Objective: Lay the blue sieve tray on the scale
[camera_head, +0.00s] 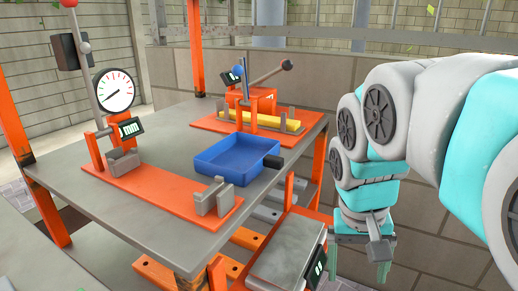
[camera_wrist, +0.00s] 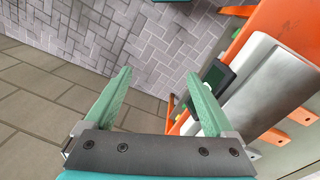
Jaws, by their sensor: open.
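The scale (camera_head: 287,250) has a flat grey plate and a dark display, and stands lower, beside the table's front right side. In the wrist view the scale's grey plate (camera_wrist: 262,95) shows at the right. My gripper (camera_head: 376,262) hangs to the right of the scale, pointing down, apart from it and from the tray. In the wrist view my gripper (camera_wrist: 158,95) has its two green fingers wide apart with nothing between them.
A dial gauge (camera_head: 115,90) on an orange base (camera_head: 165,195) stands left of the tray. A lever device (camera_head: 258,100) with a yellow bar stands behind it. An orange upright (camera_head: 318,155) stands near the table's right corner. Paved floor (camera_wrist: 150,45) lies below my gripper.

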